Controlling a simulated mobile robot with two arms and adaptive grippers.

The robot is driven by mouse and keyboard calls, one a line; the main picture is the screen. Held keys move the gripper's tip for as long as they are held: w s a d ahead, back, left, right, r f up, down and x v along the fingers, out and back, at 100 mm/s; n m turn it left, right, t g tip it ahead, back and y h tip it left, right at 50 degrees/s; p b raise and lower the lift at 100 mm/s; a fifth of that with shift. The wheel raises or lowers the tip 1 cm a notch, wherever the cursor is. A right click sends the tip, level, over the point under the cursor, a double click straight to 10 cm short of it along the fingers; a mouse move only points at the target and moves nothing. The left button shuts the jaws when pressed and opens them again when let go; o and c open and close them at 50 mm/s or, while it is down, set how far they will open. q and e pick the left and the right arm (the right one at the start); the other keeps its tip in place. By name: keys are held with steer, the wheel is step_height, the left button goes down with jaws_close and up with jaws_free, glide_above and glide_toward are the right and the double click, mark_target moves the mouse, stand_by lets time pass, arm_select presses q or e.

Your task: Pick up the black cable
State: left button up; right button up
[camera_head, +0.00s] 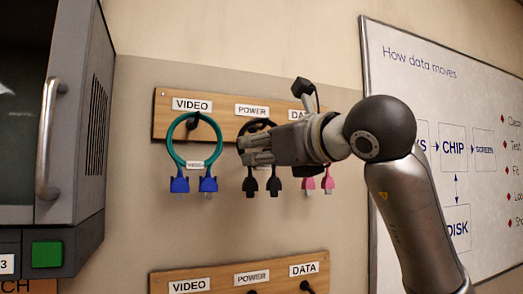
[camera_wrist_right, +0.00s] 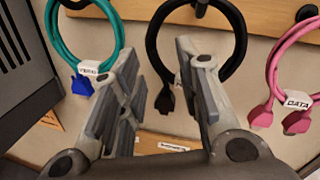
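The black cable (camera_head: 273,185) hangs as a loop from a peg under the POWER label, with its two black plugs pointing down. In the right wrist view the black cable (camera_wrist_right: 241,35) is a large loop ahead of the fingers, with a plug visible between them. My right gripper (camera_head: 246,150) is in front of the loop in the head view and hides much of it. In the wrist view my right gripper (camera_wrist_right: 157,52) is open, its fingers apart with nothing clamped between them. I cannot tell whether a finger touches the cable. My left gripper is not in view.
A teal cable (camera_head: 180,157) with blue plugs hangs left of the black one. A pink cable (camera_wrist_right: 276,60) hangs on its right. A second labelled board (camera_head: 218,279) is below. A grey cabinet (camera_head: 94,140) stands at left, and a whiteboard (camera_head: 440,75) is at right.

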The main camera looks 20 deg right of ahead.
mark_target(246, 182)
steer(key=p+x, duration=0.3)
steer(key=x, duration=0.2)
steer(key=shift+a+r, duration=0.1)
steer(key=shift+s, duration=0.2)
steer(key=shift+c, duration=0.6)
jaws_close()
